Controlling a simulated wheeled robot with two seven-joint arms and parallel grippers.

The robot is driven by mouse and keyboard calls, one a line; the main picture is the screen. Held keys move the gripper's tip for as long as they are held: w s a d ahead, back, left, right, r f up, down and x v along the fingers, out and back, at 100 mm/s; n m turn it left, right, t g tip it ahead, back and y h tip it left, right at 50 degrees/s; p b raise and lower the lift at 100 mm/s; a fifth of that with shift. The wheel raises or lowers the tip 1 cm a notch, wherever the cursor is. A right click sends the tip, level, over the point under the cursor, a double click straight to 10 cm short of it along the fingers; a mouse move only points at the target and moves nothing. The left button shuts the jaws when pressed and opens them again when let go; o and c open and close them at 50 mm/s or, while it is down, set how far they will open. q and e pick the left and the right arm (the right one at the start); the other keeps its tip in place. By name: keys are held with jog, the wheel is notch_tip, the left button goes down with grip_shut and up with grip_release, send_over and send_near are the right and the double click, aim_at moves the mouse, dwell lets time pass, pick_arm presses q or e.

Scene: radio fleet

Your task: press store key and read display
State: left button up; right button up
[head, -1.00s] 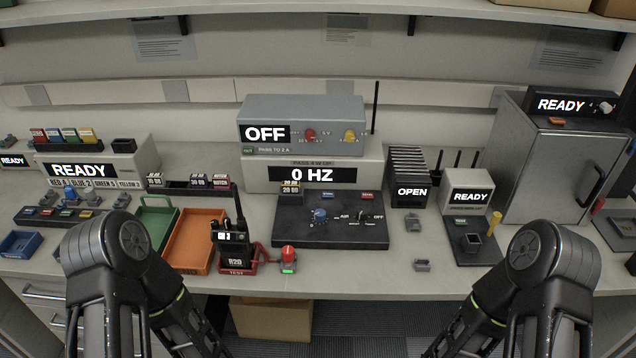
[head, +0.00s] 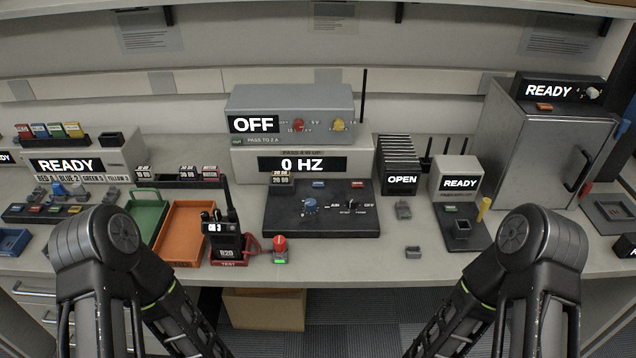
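No key here is legibly marked store, so I cannot tell which one it is. Lit displays read OFF (head: 254,124), 0 HZ (head: 303,165), OPEN (head: 402,180), and READY on the left unit (head: 65,165), the right white box (head: 460,184) and the cabinet top (head: 549,91). Both my arms show at the bottom; neither gripper is in view.
A black handheld radio (head: 226,240) stands in a red-based holder beside a red button (head: 280,246) with a green light. Orange (head: 186,232) and green (head: 148,222) trays lie left of it. A cardboard box (head: 263,308) sits below.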

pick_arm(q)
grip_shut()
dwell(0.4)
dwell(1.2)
